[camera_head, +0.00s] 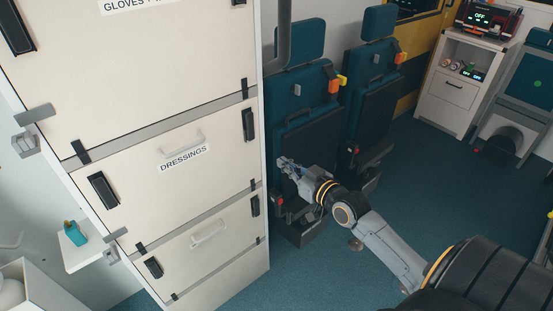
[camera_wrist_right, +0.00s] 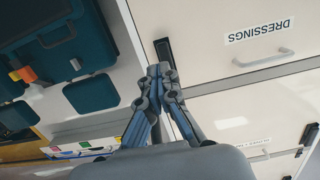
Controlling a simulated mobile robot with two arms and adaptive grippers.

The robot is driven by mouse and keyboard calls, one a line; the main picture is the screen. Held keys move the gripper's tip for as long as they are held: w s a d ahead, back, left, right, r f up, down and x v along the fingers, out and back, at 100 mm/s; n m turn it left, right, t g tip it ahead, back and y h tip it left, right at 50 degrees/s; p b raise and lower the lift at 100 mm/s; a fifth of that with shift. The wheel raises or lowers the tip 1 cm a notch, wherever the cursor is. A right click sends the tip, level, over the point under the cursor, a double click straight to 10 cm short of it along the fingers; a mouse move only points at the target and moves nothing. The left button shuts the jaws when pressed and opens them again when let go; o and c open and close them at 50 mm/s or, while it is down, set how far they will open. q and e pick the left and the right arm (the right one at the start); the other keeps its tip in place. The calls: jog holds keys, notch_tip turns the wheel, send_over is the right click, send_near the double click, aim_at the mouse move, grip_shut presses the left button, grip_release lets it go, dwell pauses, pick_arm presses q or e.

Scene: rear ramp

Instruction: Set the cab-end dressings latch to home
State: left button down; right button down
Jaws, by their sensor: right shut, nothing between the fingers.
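The DRESSINGS drawer front (camera_head: 150,195) is cream and closed in the white cabinet. It bears a black latch at each side edge in the head view: a right one (camera_head: 249,125) and a left one (camera_head: 103,189). Both look roughly lengthwise up the front. I cannot tell by any label which is cab-end. My right gripper (camera_head: 283,162) is shut and empty, right of the cabinet's edge. In the wrist view, upside down, the gripper (camera_wrist_right: 160,70) overlaps the lower end of a black latch (camera_wrist_right: 162,48) beside DRESSINGS; contact is unclear. My left gripper is out of view.
Teal folding seats (camera_head: 301,105) with orange buckles stand just behind my right gripper. More drawers with black latches lie above and below. A white cabinet (camera_head: 445,95) with a monitor stands at the back right. The blue floor (camera_head: 400,190) is clear in the middle.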

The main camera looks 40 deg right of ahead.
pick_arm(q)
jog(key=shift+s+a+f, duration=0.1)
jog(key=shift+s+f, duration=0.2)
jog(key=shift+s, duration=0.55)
pick_arm(e)
jog(key=shift+s, duration=0.95)
